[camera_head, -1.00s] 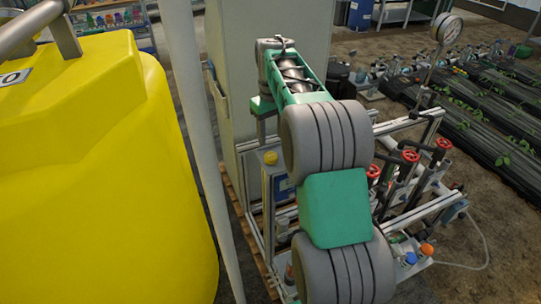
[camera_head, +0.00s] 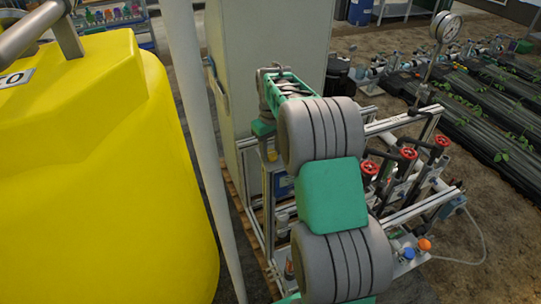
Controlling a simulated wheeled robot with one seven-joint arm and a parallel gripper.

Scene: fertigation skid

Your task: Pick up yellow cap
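The yellow cap (camera_head: 271,156) is a small yellow piece at the top of the metal frame, left of my arm. Only part of it shows. My gripper (camera_head: 267,147) points down right over the cap, with its green hand just above. The fingers are small and dark here, and they partly cover the cap. I cannot tell whether they touch it or how far apart they are.
The metal skid frame (camera_head: 408,213) with red valve handles (camera_head: 369,168) stands right of my arm. A blue cap and an orange cap (camera_head: 424,244) sit low at the right. A grey cabinet (camera_head: 252,60), a white pole (camera_head: 203,140) and a large yellow tank (camera_head: 90,190) are close.

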